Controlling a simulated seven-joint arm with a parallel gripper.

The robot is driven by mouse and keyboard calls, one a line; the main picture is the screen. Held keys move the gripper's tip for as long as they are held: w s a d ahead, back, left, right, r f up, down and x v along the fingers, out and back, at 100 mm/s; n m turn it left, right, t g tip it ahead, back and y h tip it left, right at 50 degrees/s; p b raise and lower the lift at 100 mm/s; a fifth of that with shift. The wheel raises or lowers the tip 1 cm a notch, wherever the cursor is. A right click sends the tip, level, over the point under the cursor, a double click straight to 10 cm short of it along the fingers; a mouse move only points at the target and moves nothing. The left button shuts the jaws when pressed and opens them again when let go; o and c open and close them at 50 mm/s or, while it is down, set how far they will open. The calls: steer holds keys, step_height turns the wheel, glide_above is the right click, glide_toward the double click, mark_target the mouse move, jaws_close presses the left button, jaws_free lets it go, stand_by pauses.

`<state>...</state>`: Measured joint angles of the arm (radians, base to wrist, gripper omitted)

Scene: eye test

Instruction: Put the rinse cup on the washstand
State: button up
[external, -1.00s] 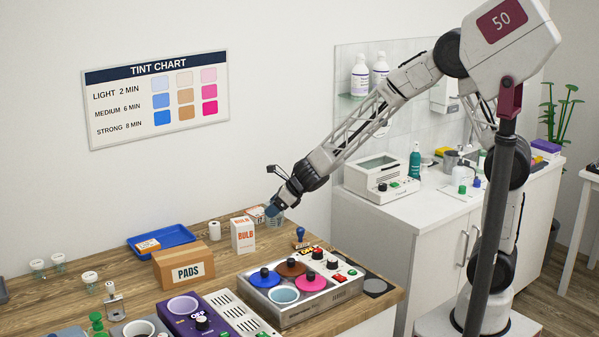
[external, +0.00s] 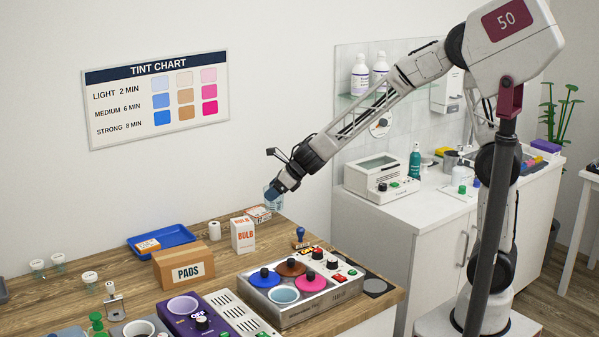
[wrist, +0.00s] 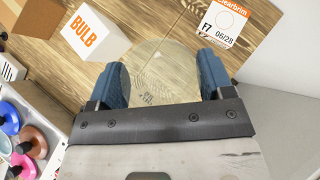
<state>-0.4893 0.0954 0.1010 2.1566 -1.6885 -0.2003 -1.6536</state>
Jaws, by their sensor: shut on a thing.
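My gripper (external: 273,194) is shut on a clear, see-through cup (external: 275,203), which I take to be the rinse cup. In the wrist view the cup (wrist: 158,72) sits between the two blue fingertips (wrist: 160,82), and the wood shows through it. My gripper holds the cup above the back right part of the wooden counter, near the BULB box. The fingers partly cover the cup in the external view. The white cabinet with a pale top, apparently the washstand (external: 425,208), stands to the right, apart from the cup.
The BULB box (external: 243,235), a Clearbrim box (wrist: 226,22), a PADS box (external: 184,266) and a unit with coloured pots (external: 300,285) stand on the counter. A white device (external: 380,178) and a teal bottle (external: 414,162) occupy the cabinet top. Its front left top is clear.

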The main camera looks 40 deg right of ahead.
stand_by(0.5)
steer(key=shift+w+d+f, duration=0.15)
steer(key=shift+w+d, duration=0.15)
steer(key=shift+w, duration=0.15)
steer(key=w+d+f+m+h, duration=0.1)
steer(key=w+d+f+m, duration=0.1)
steer(key=w+d+f, duration=0.3)
steer(key=w+d+f+m+t+h, duration=0.1)
steer(key=w+d+f+m, duration=0.1)
steer(key=w+d+f, duration=0.4)
steer(key=w+d+f+m+t+h, duration=0.1)
steer(key=w+d+f, duration=0.4)
steer(key=d, duration=0.8)
steer(key=shift+w+d+f+m+h, duration=0.3)
steer(key=shift+d+f+m+h, duration=0.05)
steer(key=shift+f+m+h, duration=0.25)
steer(key=d+f+m, duration=0.1)
steer(key=d+f, duration=0.3)
steer(key=d+f+h, duration=0.1)
steer(key=d+f, duration=0.2)
steer(key=d, duration=0.1)
steer(key=d+f+m+h, duration=0.1)
steer(key=d+f, duration=0.3)
steer(key=shift+s+d+f+m+t, duration=0.1)
steer(key=shift+d+f+m+t, duration=0.2)
steer(key=shift+d, duration=0.1)
steer(key=shift+a+r, duration=0.1)
steer(key=shift+a, duration=0.05)
